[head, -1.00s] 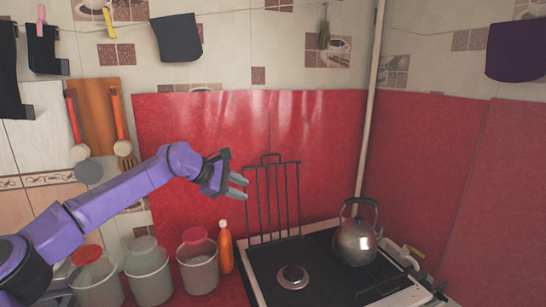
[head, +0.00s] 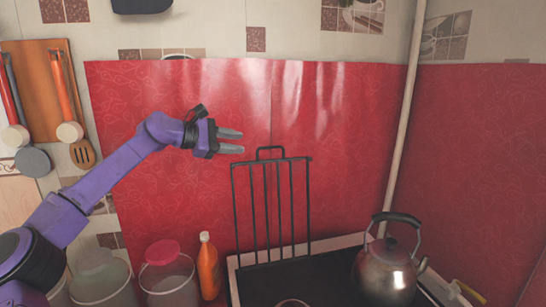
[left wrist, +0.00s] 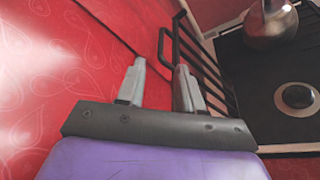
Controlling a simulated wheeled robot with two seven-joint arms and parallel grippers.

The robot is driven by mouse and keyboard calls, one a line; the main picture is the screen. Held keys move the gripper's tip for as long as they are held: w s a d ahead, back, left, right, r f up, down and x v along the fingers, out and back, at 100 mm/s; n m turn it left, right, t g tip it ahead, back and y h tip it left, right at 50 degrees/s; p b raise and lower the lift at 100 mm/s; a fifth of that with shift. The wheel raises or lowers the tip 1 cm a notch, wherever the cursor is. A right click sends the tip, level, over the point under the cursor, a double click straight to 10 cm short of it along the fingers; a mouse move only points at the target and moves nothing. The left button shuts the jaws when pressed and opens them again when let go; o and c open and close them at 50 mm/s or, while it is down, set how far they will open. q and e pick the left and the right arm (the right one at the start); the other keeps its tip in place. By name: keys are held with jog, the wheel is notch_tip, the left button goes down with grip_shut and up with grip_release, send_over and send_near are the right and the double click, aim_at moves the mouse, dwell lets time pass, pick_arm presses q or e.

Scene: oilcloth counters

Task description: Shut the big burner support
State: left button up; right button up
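The big burner support (head: 267,205), a black wire grate with a loop handle on its top edge, stands upright at the back of the stove (head: 320,280). It also shows in the left wrist view (left wrist: 207,62), beyond my fingers. My left gripper (head: 231,141) is open and empty, with its two grey fingers apart. In the head view it is just above the support's upper left corner. In the left wrist view the left gripper (left wrist: 160,85) has its fingertips near the handle, with no clear contact. My right gripper is not in view.
A metal kettle (head: 388,268) stands on the right of the stove. An orange bottle (head: 208,267) and buckets, one with a pink lid (head: 162,252), stand to its left. Red oilcloth (head: 180,150) covers the wall close behind my left gripper.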

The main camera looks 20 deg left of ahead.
aim_at(267, 148)
pick_arm(q)
jog(key=p+x, duration=0.5)
jog(key=x, duration=0.5)
jog(key=shift+r, duration=0.2)
jog(key=shift+w+d+f, duration=0.3)
grip_shut()
